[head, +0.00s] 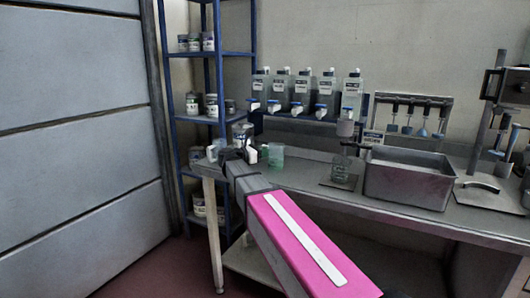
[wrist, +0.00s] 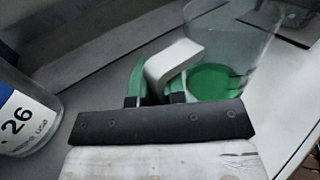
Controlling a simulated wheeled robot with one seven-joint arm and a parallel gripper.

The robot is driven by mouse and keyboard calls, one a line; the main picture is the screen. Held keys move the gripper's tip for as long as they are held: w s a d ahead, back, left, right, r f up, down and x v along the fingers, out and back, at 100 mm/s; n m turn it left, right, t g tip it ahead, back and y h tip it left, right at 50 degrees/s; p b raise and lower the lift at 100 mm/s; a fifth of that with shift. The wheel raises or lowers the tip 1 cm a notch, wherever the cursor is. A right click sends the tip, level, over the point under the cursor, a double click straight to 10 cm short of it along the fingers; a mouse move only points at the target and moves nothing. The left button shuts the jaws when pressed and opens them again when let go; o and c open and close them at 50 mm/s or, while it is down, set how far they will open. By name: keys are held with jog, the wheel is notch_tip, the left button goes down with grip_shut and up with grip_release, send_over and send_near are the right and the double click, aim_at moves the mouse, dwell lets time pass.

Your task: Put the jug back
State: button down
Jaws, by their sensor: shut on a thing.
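The jug is a clear vessel with green liquid in its bottom. In the head view the jug (head: 276,157) is at the left end of the steel bench, just right of my gripper (head: 257,154). In the wrist view the jug (wrist: 222,78) fills the upper right, with its pale handle facing me. My gripper (wrist: 155,88) is shut on this handle, one finger on each side. I cannot tell whether the jug's base touches the bench.
A labelled jar (wrist: 22,115) stands close on the left in the wrist view. In the head view, a clear vessel (head: 343,174) stands on a dark plate, beside a steel basin (head: 408,184). Several tapped bottles (head: 302,90) line the wall shelf. A blue rack (head: 219,75) stands left.

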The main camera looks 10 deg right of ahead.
jog(key=shift+f, duration=0.6)
dwell(0.3)
jog(key=c, duration=1.1)
grip_release()
jog(key=v, duration=1)
jog(key=shift+s+a, duration=0.15)
jog(key=shift+a, duration=0.2)
